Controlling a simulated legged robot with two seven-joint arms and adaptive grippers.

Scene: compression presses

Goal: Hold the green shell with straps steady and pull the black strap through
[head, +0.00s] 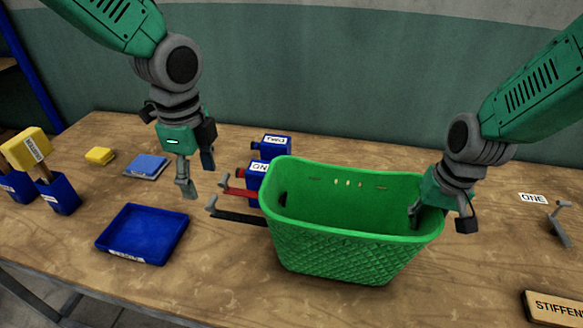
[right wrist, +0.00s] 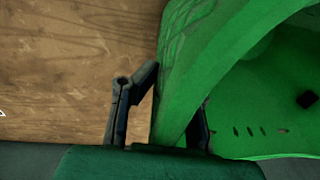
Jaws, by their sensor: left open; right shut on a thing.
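The green shell (head: 345,255) is a basket-like tub standing upright on the table, with slots in its far wall. A black strap (head: 240,217) and a red strap (head: 240,193) stick out from its left side, each with a grey end piece. My right gripper (head: 440,212) is shut on the shell's right rim, one finger inside and one outside. The right wrist view shows the rim (right wrist: 185,85) between the fingers. My left gripper (head: 196,178) is open and empty above the table, up and left of the strap ends, touching neither.
Blue blocks labelled ONE (head: 256,174) and TWO (head: 275,143) stand behind the straps. A blue tray (head: 143,235) lies to the left, with a blue pad (head: 147,165) and yellow block (head: 100,156) behind it. A STIFFEN sign (head: 553,309) is at the front right.

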